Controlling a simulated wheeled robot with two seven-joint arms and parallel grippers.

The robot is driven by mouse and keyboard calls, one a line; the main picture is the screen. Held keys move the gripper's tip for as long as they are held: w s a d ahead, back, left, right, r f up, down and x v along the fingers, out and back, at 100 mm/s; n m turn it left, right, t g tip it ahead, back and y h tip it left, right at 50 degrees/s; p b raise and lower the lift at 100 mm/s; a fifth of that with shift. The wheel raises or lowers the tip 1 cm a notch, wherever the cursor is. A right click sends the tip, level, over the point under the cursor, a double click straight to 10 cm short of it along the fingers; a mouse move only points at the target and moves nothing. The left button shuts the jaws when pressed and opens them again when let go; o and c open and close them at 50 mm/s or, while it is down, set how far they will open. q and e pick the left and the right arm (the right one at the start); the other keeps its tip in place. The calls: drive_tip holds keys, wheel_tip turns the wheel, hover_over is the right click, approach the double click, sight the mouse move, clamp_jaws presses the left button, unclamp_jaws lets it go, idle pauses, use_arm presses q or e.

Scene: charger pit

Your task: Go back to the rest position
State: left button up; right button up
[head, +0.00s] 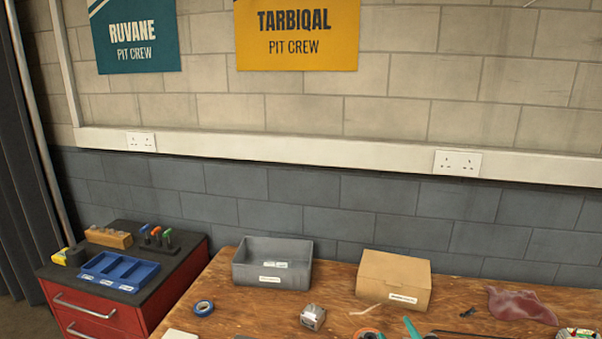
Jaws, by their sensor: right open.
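Very little of my grippers shows in the head view. A thin dark shape (472,334) at the bottom edge, right of the middle, may be part of my right gripper, which is open. Its fingertips cannot be made out, and nothing is seen held in it. My left gripper is out of the picture. The wooden workbench (340,296) fills the lower right, and its near part is cut off by the frame.
A red drawer cabinet (100,318) with a blue tray (119,272) stands left.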

drive_tip(key=s+d+f+m+g+h, duration=0.2)
drive_tip(key=s+f+m+g, duration=0.15)
drive_tip(key=s+f, duration=0.2)
drive_tip(key=s+d+f+m+g+h, duration=0.1)
drive_tip(key=s+d+f+m+g, duration=0.3)
drive_tip(key=f, duration=0.3)
drive_tip(key=s+a+f+g+y, duration=0.1)
drive_tip(key=s+f+g, duration=0.3)
drive_tip(key=s, duration=0.3)
drive_tip(key=s+a+f+g, duration=0.2)
drive_tip(key=s+f+g, duration=0.2)
drive_tip(key=s, duration=0.4)
wheel_tip(320, 180, down, 26)
drive_tip(key=s+r, duration=0.1)
drive_tip(key=s+d+f+g, duration=0.2)
drive_tip(key=s+d+f, duration=0.1)
drive_tip(key=s+f, duration=1.2)
drive_tip(key=shift+s+f, duration=0.4)
drive_tip(key=shift+s, duration=0.35)
drive_tip(key=shift+d+n, duration=0.1)
drive_tip(key=shift+n, duration=0.15)
